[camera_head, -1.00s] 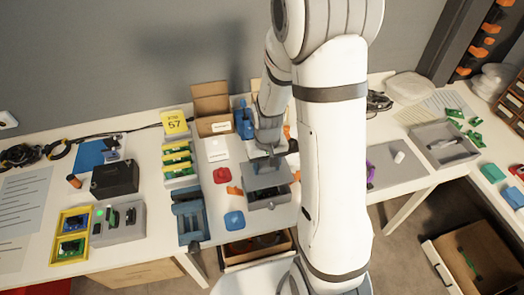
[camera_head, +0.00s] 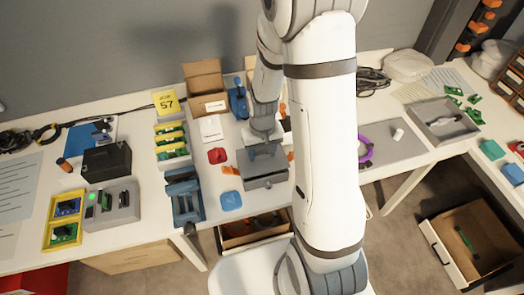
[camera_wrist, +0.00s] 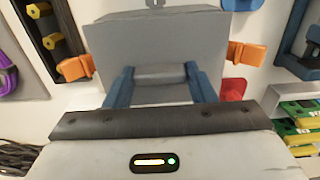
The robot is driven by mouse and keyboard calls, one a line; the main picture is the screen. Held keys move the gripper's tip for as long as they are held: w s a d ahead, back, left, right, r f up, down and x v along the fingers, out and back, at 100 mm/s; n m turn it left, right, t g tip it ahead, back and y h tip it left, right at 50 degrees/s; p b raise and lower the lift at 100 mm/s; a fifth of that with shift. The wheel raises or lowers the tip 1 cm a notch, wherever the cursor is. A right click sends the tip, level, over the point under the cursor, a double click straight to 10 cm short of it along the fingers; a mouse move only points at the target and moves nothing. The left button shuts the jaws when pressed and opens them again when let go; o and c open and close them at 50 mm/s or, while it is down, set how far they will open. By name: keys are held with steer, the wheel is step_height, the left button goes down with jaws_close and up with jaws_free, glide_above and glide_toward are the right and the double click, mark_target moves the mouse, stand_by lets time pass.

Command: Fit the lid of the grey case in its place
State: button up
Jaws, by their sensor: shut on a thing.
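The grey lid (camera_wrist: 155,45) is held between the blue fingers of my gripper (camera_wrist: 152,85) in the wrist view. In the head view my gripper (camera_head: 264,150) points down, shut on the lid (camera_head: 255,163). The lid is over the grey case (camera_head: 266,183), at the front of the table. From this angle I cannot tell whether the lid is fully seated or slightly above the rim. The case's inside is hidden. Orange clamps (camera_wrist: 75,68) and (camera_wrist: 246,54) flank it at left and right.
A red piece (camera_head: 217,156) and a blue piece (camera_head: 231,200) lie left of the case. A blue holder (camera_head: 184,197) stands further left. An open carton (camera_head: 206,88) stands behind. A purple ring (camera_head: 366,150) lies on a grey mat to the right.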

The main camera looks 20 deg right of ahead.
steer(key=shift+f, duration=0.1)
stand_by(0.3)
steer(key=shift+f+b, duration=1.1)
steer(key=shift+f, duration=0.05)
steer(key=o, duration=1.1)
steer(key=shift+r, duration=0.1)
step_height(320, 180, up, 8)
steer(key=shift+f, duration=0.1)
steer(key=s+r+t, duration=0.1)
steer(key=s+r, duration=0.3)
steer(key=r, duration=0.1)
steer(key=s+r+t, duration=0.1)
steer(key=s+r, duration=0.4)
steer(key=s+r+t, duration=0.1)
steer(key=s+r, duration=0.4)
steer(key=shift+r, duration=0.25)
